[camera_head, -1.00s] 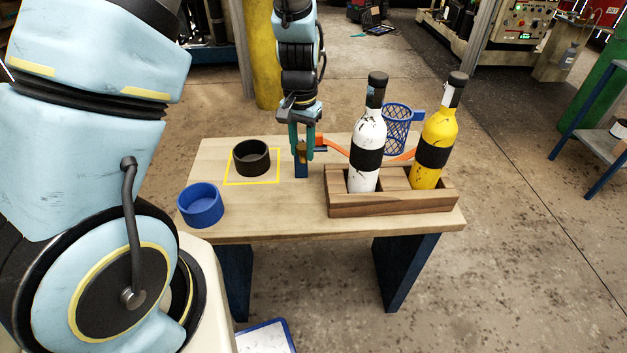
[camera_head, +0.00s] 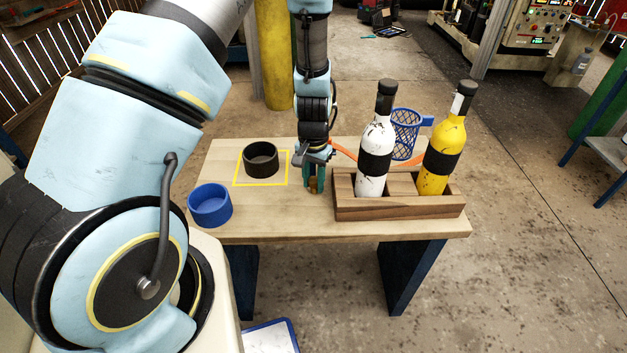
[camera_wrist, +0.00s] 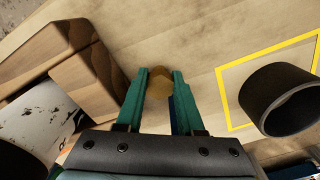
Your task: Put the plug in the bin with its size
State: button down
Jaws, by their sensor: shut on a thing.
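My gripper (camera_head: 313,187) is low over the middle of the table, left of the bottle rack. Its green fingers are shut on a small brownish-gold plug (camera_wrist: 159,80), which also shows between the fingertips in the wrist view. A dark blue part (camera_wrist: 176,112) shows beside the right finger there, mostly hidden. A black round bin (camera_head: 261,159) stands inside a yellow square outline, left of my gripper. A blue round bin (camera_head: 210,205) stands at the table's front left corner. The plug's size marking cannot be seen.
A wooden rack (camera_head: 400,208) holds a white bottle (camera_head: 378,140) and a yellow bottle (camera_head: 447,140) close to the right of my gripper. A blue mesh basket (camera_head: 405,130) and an orange strip (camera_head: 343,152) are behind. The table (camera_head: 270,210) is clear between the bins and my gripper.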

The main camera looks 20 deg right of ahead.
jog(key=shift+f, duration=0.1)
jog(key=shift+f, duration=0.1)
jog(key=c, duration=0.5)
grip_release()
